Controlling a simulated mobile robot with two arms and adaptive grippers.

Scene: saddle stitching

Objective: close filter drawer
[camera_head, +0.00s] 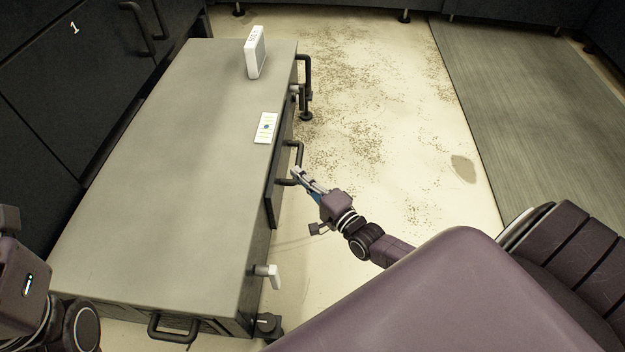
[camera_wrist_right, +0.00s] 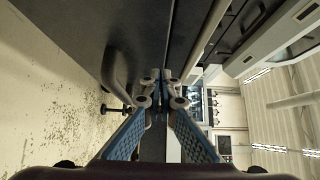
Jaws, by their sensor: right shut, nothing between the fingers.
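The drawer front (camera_head: 273,199) is a dark panel on the right side of the grey-topped cabinet (camera_head: 165,180). It seems to stand slightly out from the side; how far is hard to tell. Its dark bar handle (camera_head: 299,156) sticks out to the right. My right gripper (camera_head: 297,174) is shut and empty beside this handle, close to the drawer front; contact is unclear. In the right wrist view the closed blue-padded fingers (camera_wrist_right: 163,78) point at a dark panel, with a dark handle (camera_wrist_right: 112,78) to their left. Only part of my left arm shows at the left edge; its fingers are out of frame.
A white-tipped knob (camera_head: 273,276) sticks out near the front corner. More handles (camera_head: 306,80) stand farther along. The floor (camera_head: 390,130) to the right is open.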

